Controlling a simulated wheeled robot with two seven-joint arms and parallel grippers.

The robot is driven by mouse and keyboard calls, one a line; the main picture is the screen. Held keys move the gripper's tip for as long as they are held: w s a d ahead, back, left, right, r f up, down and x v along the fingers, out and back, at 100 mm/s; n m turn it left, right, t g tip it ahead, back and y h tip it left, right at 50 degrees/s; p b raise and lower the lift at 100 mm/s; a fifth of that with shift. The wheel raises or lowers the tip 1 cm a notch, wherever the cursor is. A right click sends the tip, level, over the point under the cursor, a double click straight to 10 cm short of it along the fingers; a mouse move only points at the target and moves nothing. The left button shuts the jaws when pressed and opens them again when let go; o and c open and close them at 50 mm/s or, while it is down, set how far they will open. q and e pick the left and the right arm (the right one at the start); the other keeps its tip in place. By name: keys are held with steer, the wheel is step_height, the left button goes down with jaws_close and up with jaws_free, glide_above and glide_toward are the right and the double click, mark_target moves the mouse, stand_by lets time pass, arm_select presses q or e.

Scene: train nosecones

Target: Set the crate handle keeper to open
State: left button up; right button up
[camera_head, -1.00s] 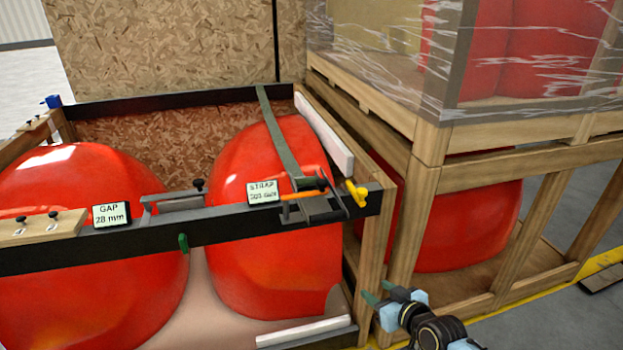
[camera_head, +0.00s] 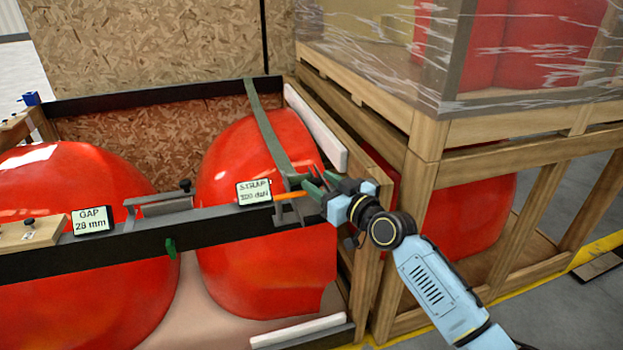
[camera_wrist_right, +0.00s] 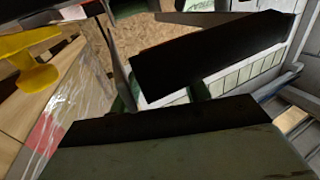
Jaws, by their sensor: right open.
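The crate's dark front beam (camera_head: 110,240) carries a strap ratchet with an orange lever (camera_head: 290,195) at its right end, under a green strap (camera_head: 268,130). A grey bracket handle with a black knob (camera_head: 160,207) sits further left on the beam. A small green tab (camera_head: 170,248) hangs below it. I cannot tell which part is the handle keeper. My right gripper (camera_head: 318,183) is open at the ratchet, its fingers beside the lever; contact is unclear. A yellow fitting (camera_wrist_right: 28,72) shows in the right wrist view and is hidden by my gripper in the head view. My left gripper is out of view.
Red nosecones (camera_head: 262,240) fill the crate behind and below the beam. Labels reading GAP (camera_head: 92,221) and STRAP (camera_head: 254,192) stand on it. A wooden frame (camera_head: 428,165) with a film-wrapped crate (camera_head: 520,60) stands close on the right.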

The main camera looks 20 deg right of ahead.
steer(key=shift+x, duration=1.9)
steer(key=shift+c, duration=0.4)
jaws_close()
